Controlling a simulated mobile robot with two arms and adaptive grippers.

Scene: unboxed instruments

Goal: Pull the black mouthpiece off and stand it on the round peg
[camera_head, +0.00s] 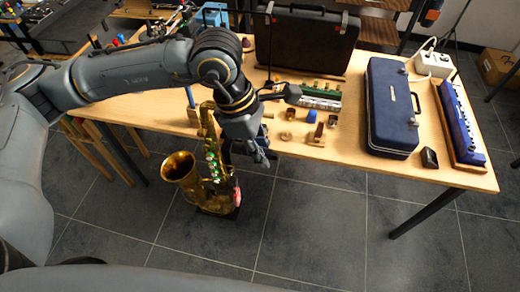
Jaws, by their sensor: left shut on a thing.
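My left gripper (261,156) reaches down at the table's front edge, just right of a brass saxophone (203,172). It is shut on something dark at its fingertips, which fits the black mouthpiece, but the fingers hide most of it. I cannot tell whether it still touches the saxophone's neck. The saxophone stands upright near the floor in front of the table, its bell to the left. Several small pieces stand on the table right of the gripper, among them a brown wooden piece (318,133). I cannot tell which is the round peg. My right gripper is out of view.
A dark rod-like item (287,93) lies close above my wrist. The floor in front is clear.

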